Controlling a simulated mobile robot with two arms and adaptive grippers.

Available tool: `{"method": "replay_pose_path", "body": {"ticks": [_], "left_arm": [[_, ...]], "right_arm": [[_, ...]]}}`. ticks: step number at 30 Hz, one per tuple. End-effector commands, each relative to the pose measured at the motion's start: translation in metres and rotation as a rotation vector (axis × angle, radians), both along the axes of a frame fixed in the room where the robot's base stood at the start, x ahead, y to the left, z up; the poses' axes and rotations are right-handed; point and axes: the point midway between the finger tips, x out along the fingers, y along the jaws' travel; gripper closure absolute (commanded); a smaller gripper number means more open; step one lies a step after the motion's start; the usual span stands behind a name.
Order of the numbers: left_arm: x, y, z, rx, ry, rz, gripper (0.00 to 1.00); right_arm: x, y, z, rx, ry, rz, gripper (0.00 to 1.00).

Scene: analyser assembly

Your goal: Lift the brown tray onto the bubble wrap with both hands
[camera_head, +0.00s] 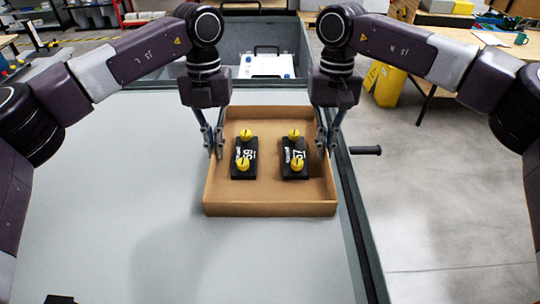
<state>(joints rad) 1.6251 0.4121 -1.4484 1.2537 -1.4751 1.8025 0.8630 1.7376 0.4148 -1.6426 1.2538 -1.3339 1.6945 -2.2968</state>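The brown tray (272,208) is an open, shallow box on the grey table, near the table's right edge. Two black parts with yellow knobs and white numbers lie inside it, the left part (244,157) and the right part (295,157). My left gripper (215,150) is at the tray's left wall and my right gripper (327,147) is at its right wall. The fingers point down at the walls. Whether they are closed on the walls is too small to tell. I see no bubble wrap that I can make out.
A grey bin (235,40) holding a white case (268,66) stands behind the table. A black handle (365,150) sticks out at the right. A yellow object (388,85) stands on the floor behind it.

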Motion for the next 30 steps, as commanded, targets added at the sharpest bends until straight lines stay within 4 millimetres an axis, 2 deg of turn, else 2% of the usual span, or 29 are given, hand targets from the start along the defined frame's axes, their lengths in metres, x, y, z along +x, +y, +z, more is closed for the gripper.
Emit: {"method": "replay_pose_path", "body": {"ticks": [8,21,30], "left_arm": [[0.000,0.000,0.011,0.000,-0.001,0.001,1.00],[0.000,0.001,0.049,0.001,0.000,0.001,1.00],[0.000,0.001,0.050,0.001,0.000,0.001,1.00]], "right_arm": [[0.000,0.000,0.011,-0.001,-0.001,-0.001,1.00],[0.000,-0.001,0.049,-0.001,0.000,-0.001,1.00],[0.000,-0.001,0.050,-0.001,0.000,-0.001,1.00]]}}
